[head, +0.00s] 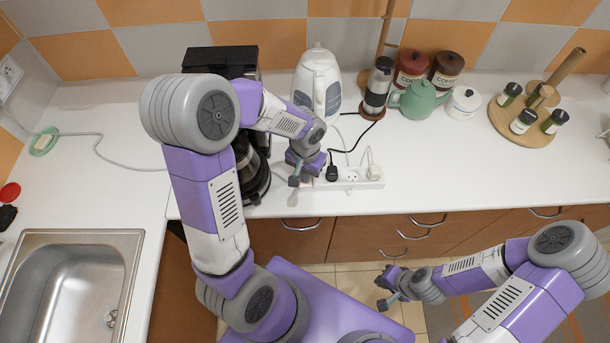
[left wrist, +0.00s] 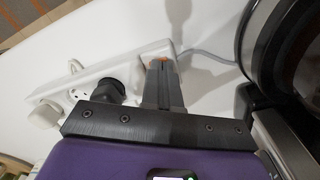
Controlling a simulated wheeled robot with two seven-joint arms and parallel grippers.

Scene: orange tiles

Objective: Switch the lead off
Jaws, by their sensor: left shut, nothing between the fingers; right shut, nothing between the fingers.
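The lead is a white multi-socket power strip (head: 346,184) on the counter near its front edge, with a black plug (head: 332,172) and a white plug (head: 373,170) in it. In the left wrist view the strip (left wrist: 98,78) runs diagonally up to the fingers. My left gripper (head: 300,179) is shut and empty, at the strip's left end. Its fingertips (left wrist: 160,66) overlap that end, and a little orange shows beside them. The switch is mostly hidden, and I cannot tell its position or whether the fingers touch it. My right gripper (head: 384,293) is shut and empty, low in front of the drawers.
A black coffee maker (head: 222,62) stands close left of my left gripper; its glass jug (head: 250,170) is near. A white kettle (head: 317,82) is behind the strip. A French press (head: 377,88) and green teapot (head: 418,98) stand behind right. The right-hand counter front is clear.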

